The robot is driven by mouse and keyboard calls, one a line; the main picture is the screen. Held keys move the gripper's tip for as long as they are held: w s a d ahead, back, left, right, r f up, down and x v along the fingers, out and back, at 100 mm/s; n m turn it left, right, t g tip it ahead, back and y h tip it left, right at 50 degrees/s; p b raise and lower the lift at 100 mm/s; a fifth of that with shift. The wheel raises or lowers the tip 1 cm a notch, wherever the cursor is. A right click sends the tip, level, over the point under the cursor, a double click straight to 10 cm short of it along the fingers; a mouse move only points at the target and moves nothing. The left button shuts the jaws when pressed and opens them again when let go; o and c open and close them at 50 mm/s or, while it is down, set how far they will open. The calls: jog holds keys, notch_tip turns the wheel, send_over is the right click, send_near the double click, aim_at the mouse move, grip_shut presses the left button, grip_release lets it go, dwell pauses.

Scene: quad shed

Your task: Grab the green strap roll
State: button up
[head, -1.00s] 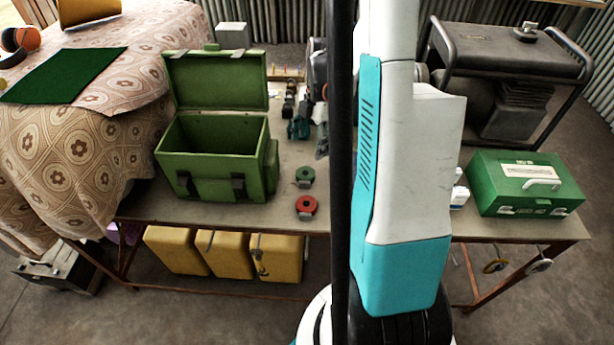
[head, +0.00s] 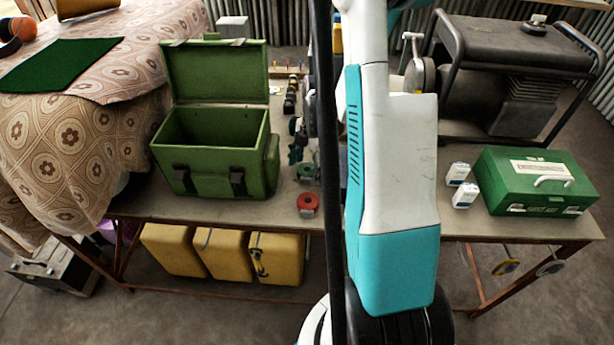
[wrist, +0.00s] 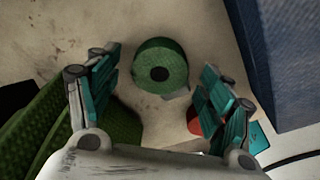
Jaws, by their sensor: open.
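The green strap roll (wrist: 172,59) lies flat on the worktable in the wrist view, its dark centre hole facing up. It sits between and just beyond the fingertips of my gripper (wrist: 160,78). My gripper is open, with teal finger pads on both sides of the roll and a gap to each. In the head view the green strap roll (head: 306,173) is partly covered by my gripper (head: 298,157), close above and behind it. A red roll (head: 307,203) lies in front of the green one. It shows partly behind the right finger in the wrist view (wrist: 193,122).
An open green case (head: 210,182) stands left of the rolls. A blue block-like surface (wrist: 292,65) rises at the right in the wrist view. White boxes (head: 465,196) and a closed green box (head: 538,190) are on the table's right side. Table (head: 250,211) is bare in front.

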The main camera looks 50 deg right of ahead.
jog(key=c, duration=1)
